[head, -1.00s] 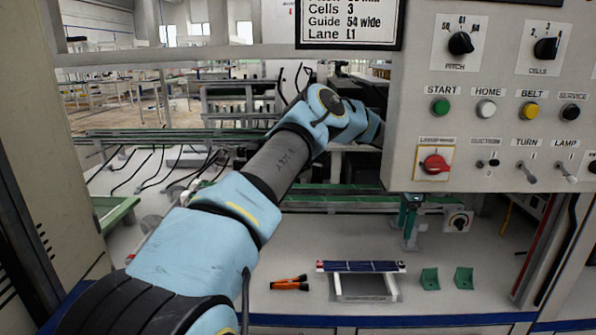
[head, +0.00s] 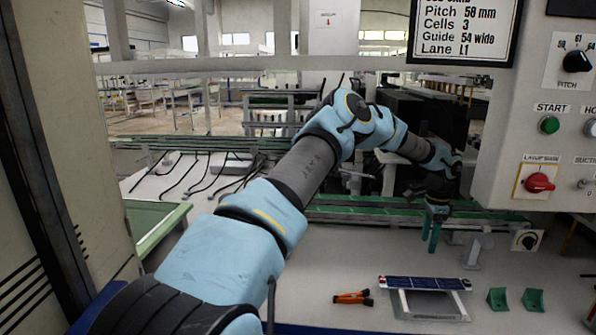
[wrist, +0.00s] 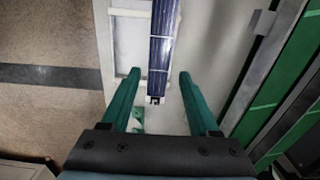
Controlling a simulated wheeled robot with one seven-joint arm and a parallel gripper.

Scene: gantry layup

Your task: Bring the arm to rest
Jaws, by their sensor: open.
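My gripper (head: 431,246) hangs fingers-down over the bench in the head view, behind the dark blue cell strip (head: 422,283). Its two teal fingers stand apart with nothing between them. In the wrist view the fingers of my gripper (wrist: 160,74) are spread, and the near end of the cell strip (wrist: 161,50) shows beyond and between their tips. The strip lies on a white frame (head: 401,304), apart from the fingers. My arm reaches from the lower left across the head view and bends down at the wrist.
A control panel (head: 510,120) with knobs and a red switch stands at right, close to my wrist. An orange and black tool (head: 353,297) and two green brackets (head: 497,299) (head: 533,299) lie on the bench. Green rails (head: 340,215) run behind. The bench front is otherwise clear.

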